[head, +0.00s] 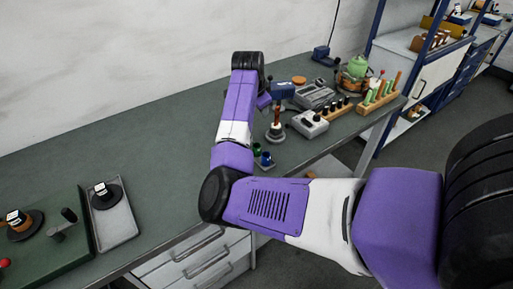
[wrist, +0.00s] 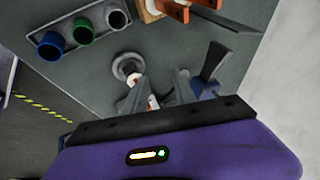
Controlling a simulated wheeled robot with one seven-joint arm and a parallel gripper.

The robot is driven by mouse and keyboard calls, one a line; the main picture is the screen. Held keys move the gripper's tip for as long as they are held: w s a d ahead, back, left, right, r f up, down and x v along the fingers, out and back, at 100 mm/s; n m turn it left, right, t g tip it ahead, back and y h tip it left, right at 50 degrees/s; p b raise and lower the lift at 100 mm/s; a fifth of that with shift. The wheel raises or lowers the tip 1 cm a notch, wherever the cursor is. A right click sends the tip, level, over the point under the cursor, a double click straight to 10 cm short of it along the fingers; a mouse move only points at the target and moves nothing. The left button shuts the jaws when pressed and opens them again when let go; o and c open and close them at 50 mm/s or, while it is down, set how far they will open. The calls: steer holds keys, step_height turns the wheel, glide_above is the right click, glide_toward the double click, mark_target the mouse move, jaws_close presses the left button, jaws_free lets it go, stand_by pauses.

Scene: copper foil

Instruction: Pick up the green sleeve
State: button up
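The green sleeve (wrist: 83,30) is a short open cup in the upper left of the wrist view. It stands in a grey tray (wrist: 68,57) between a blue sleeve (wrist: 51,45) and a grey sleeve (wrist: 116,18). In the head view the green sleeve (head: 257,149) shows small, just right of my arm, with the blue sleeve (head: 265,159) in front. My gripper (wrist: 157,88) has its fingers apart, away from the green sleeve, to its lower right in the wrist view. No sleeve is between the fingers.
A round-based stand with a brown upright (head: 277,117) is close to my gripper.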

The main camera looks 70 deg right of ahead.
mark_target(257, 146)
steer(key=s+a+f+m+g+y, duration=0.1)
steer(key=a+f+m+g+y, duration=0.15)
steer(key=a+y, duration=0.45)
steer(key=shift+m+t+h, duration=0.25)
steer(key=shift+m+h, duration=0.3)
steer(key=shift+h, duration=0.25)
steer(key=shift+s+a+f+p, duration=0.25)
steer(key=shift+f+p, duration=0.15)
steer(key=shift+f, duration=1)
steer(key=shift+s+a+f+p, duration=0.15)
steer(key=shift+a+f+p, duration=0.15)
steer(key=shift+f, duration=1.1)
steer(key=shift+s+a+f+p, duration=0.2)
steer(key=shift+f+p, duration=0.25)
steer(key=shift+f, duration=0.95)
steer(key=shift+c, duration=0.2)
jaws_close()
